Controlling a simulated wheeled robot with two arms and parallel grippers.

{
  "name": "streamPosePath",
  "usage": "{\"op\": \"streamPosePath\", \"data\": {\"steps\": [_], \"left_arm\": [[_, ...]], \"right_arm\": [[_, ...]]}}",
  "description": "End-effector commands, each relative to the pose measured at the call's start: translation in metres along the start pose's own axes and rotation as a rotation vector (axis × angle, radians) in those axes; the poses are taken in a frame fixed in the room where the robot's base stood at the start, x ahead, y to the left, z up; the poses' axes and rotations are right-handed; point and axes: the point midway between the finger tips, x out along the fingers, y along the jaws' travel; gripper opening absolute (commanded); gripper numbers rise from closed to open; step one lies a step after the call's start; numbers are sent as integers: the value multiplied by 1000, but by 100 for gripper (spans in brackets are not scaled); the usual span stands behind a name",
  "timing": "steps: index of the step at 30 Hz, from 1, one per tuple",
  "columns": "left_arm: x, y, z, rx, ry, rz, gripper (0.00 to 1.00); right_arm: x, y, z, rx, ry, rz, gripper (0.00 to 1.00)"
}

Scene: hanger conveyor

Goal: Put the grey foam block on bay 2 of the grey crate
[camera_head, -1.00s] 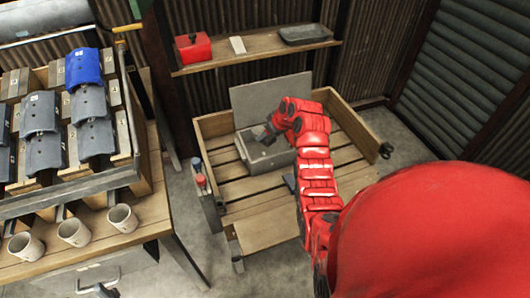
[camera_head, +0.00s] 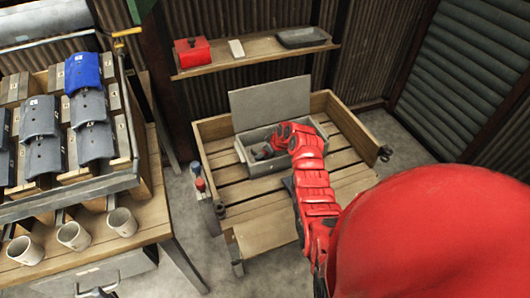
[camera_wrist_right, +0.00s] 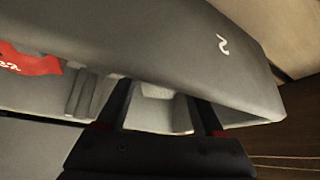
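The grey crate (camera_head: 268,167) sits on the slatted wooden bench, its top open and a flat grey panel (camera_head: 270,106) upright behind it. My right gripper (camera_head: 264,152) is down inside the crate's left part. In the right wrist view its two dark fingers (camera_wrist_right: 160,105) are apart, with a pale patch between them; their tips are hidden. A large grey surface marked "2" (camera_wrist_right: 222,44) fills the top there, probably part of the crate. I cannot make out the grey foam block for certain or tell whether the fingers hold it.
The bench has low wooden sides (camera_head: 348,122) and bare slats in front of the crate. A shelf behind holds a red box (camera_head: 193,51) and a dark tray (camera_head: 303,38). On the left, a table carries a rack of grey and blue pieces and several mugs (camera_head: 73,235).

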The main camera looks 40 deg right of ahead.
Motion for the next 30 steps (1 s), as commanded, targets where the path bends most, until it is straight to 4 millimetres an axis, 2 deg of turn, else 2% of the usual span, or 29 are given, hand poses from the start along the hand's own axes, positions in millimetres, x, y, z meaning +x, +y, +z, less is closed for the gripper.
{"op": "streamPosePath", "data": {"steps": [1, 3, 11, 14, 17, 23, 30], "left_arm": [[0, 0, 0, 0, 0, 0, 50], [0, 0, 0, 0, 0, 0, 50], [1, 0, 0, 0, 0, 0, 50], [7, 0, -1, 0, 0, 0, 50], [4, 0, -1, 0, 0, 0, 50], [3, 0, 0, 0, 0, 0, 50], [0, 0, 0, 0, 0, 0, 50]], "right_arm": [[-1, 0, -1, 0, 0, 0, 80], [-1, 0, -1, 0, 0, 0, 91], [-1, 0, -1, 0, 0, 1, 91], [-6, 0, -4, 0, 0, 1, 91], [-10, 1, -3, 0, 4, 3, 91], [-36, 1, -3, -1, 5, 5, 91], [-80, 2, -2, 0, 4, 4, 91]]}}
